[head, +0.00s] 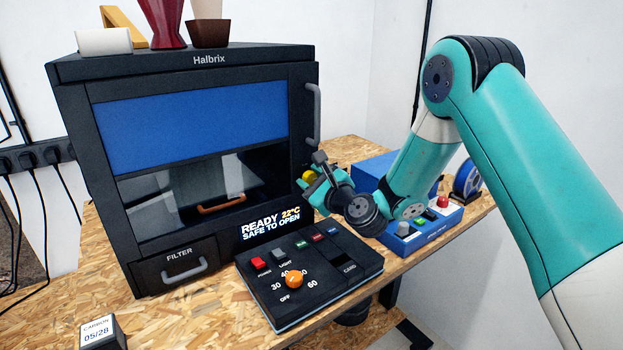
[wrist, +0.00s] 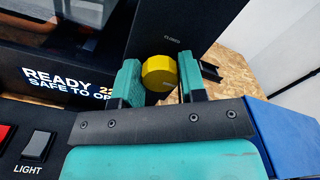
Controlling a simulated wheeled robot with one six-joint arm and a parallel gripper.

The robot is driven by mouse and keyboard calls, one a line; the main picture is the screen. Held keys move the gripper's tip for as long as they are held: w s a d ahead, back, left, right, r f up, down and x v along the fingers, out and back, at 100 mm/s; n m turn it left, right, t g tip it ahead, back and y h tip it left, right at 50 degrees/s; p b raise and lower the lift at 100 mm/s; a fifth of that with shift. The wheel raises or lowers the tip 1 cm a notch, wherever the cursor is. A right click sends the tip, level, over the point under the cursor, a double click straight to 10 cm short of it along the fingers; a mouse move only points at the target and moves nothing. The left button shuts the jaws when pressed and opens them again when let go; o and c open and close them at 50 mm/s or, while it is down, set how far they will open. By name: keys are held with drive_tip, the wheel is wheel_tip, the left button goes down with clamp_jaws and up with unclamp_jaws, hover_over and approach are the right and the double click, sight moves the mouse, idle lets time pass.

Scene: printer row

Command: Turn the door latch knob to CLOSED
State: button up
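The yellow door latch knob (wrist: 159,73) is on the dark right-hand door frame of the printer, below a small CLOSED label (wrist: 172,41). It also shows in the head view (head: 308,176), partly covered by my gripper. My gripper (wrist: 160,80) has its two teal fingers on either side of the knob, with no clear gap to it. In the head view my gripper (head: 312,180) reaches the printer's front right edge. The knob's pointer mark is not readable.
The black printer (head: 185,60) has a blue-panelled door with a grey handle (head: 313,113). Its display reads READY 22°C, SAFE TO OPEN. A control panel (head: 310,272) with an orange dial stands in front. A blue box (head: 375,170) and blue button unit (head: 425,232) are close on the right.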

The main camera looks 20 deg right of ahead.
drive_tip(key=c, duration=0.4)
drive_tip(key=shift+o, duration=0.2)
drive_tip(key=shift+n, duration=0.4)
drive_tip(key=n+b, duration=0.2)
drive_tip(key=shift+f+n, duration=0.1)
drive_tip(key=shift+n, duration=0.3)
drive_tip(key=n+b, duration=0.3)
drive_tip(key=n, duration=0.1)
drive_tip(key=shift+a+f+n, duration=0.1)
drive_tip(key=shift+n, duration=0.2)
drive_tip(key=n+b, duration=0.6)
drive_tip(key=shift+f, duration=0.2)
drive_tip(key=n+b, duration=0.3)
drive_tip(key=shift+r+n+b, duration=0.1)
drive_tip(key=shift+n+b, duration=0.2)
drive_tip(key=shift+b, duration=0.05)
drive_tip(key=o, duration=0.9)
drive_tip(key=shift+r, duration=0.1)
